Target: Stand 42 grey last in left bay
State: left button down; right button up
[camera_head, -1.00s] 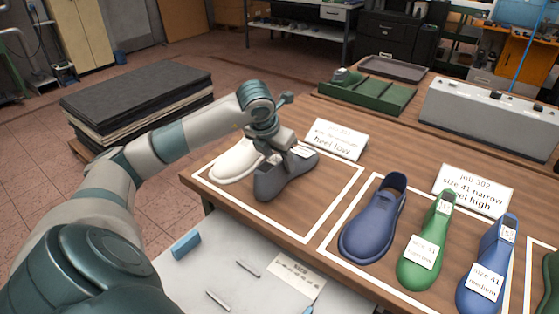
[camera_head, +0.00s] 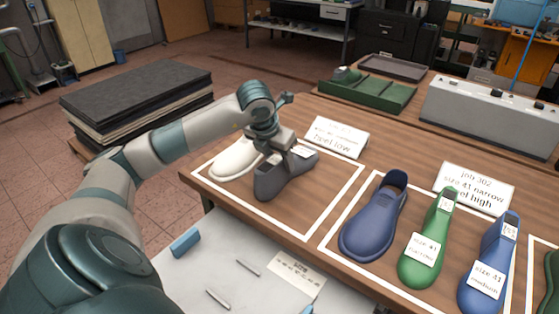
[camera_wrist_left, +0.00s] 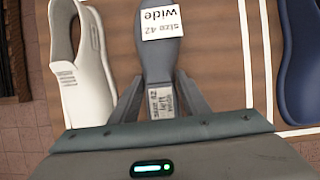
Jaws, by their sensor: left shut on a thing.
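The grey last (camera_head: 285,178) stands in the left white-outlined bay (camera_head: 312,222) on the wooden table, just right of a white shoe (camera_head: 237,158). In the left wrist view the grey last (camera_wrist_left: 158,60) carries a label reading "size 42 wide". My left gripper (camera_head: 290,153) comes down from above and is shut on the upper part of the grey last. Its two fingers flank the last in the left wrist view (camera_wrist_left: 158,100). I cannot tell for sure whether the last's sole fully touches the table. My right gripper is not in view.
A "heel low" card (camera_head: 337,137) stands behind the left bay. The middle bay holds a blue shoe (camera_head: 374,218), a green last (camera_head: 428,240) and a blue last (camera_head: 489,265), with a "job 302" card (camera_head: 474,190) behind. A green tray (camera_head: 368,92) lies farther back.

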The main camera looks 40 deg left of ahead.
pick_arm(q)
jog(key=shift+r, duration=0.1)
jog(key=shift+f, duration=0.2)
dwell(0.4)
jog(key=c, duration=0.9)
grip_release()
jog(key=shift+c, duration=0.2)
jog(key=shift+f, duration=0.1)
